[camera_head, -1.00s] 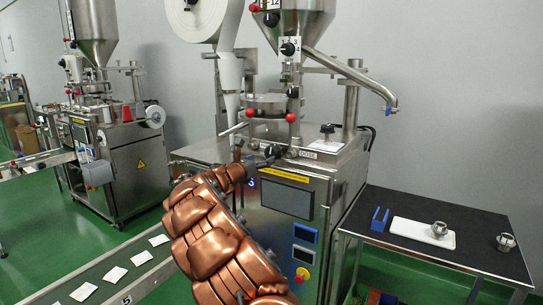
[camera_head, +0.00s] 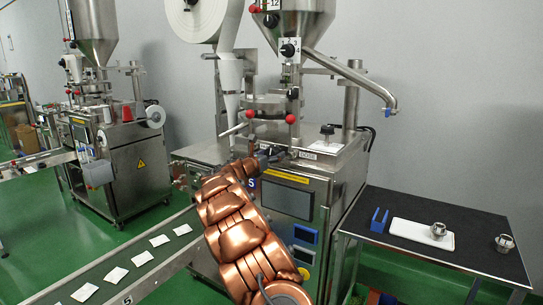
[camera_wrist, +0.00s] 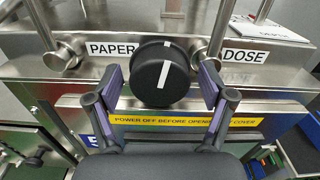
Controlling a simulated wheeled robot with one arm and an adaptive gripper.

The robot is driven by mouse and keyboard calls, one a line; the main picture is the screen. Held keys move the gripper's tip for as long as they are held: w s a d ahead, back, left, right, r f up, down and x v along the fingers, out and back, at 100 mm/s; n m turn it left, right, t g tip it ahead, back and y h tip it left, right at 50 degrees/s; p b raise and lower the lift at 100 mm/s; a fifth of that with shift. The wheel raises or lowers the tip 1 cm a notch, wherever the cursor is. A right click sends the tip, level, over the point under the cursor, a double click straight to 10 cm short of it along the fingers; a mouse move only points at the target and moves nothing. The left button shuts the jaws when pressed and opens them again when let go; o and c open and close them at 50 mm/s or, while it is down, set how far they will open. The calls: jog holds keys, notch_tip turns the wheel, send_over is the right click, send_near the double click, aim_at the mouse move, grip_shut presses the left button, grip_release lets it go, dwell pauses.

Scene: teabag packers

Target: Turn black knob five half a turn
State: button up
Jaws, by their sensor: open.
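A round black knob (camera_wrist: 160,74) is on the machine front between the PAPER and DOSE labels in the wrist view. The white line on its face is nearly upright, its top leaning slightly right. My gripper (camera_wrist: 162,86) is open, with one finger on each side of the knob. I see small gaps between the pads and the knob; no contact is clear. A blue tag with a 5 is at the panel's left edge.
Steel posts (camera_wrist: 219,30) rise on both sides of the knob. A yellow warning strip (camera_wrist: 185,121) runs below it. A dark side table (camera_head: 378,252) with a white tray (camera_head: 408,229) stands right. A conveyor (camera_head: 100,271) with teabags runs left.

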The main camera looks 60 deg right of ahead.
jog(key=c, duration=1.2)
jog(key=shift+o, duration=0.2)
jog(key=shift+f+m+b, duration=0.15)
jog(key=shift+m+b, duration=0.15)
jog(key=shift+b, duration=0.15)
jog(key=shift+f+m+b, duration=0.1)
jog(key=shift+m+b, duration=0.5)
jog(key=shift+b, duration=0.15)
jog(key=m+b, duration=0.4)
jog(key=shift+w+f+b, duration=0.1)
jog(key=shift+b, duration=0.3)
jog(key=m+b, duration=0.3)
jog(key=shift+r+m, duration=0.2)
jog(key=shift+m, duration=0.1)
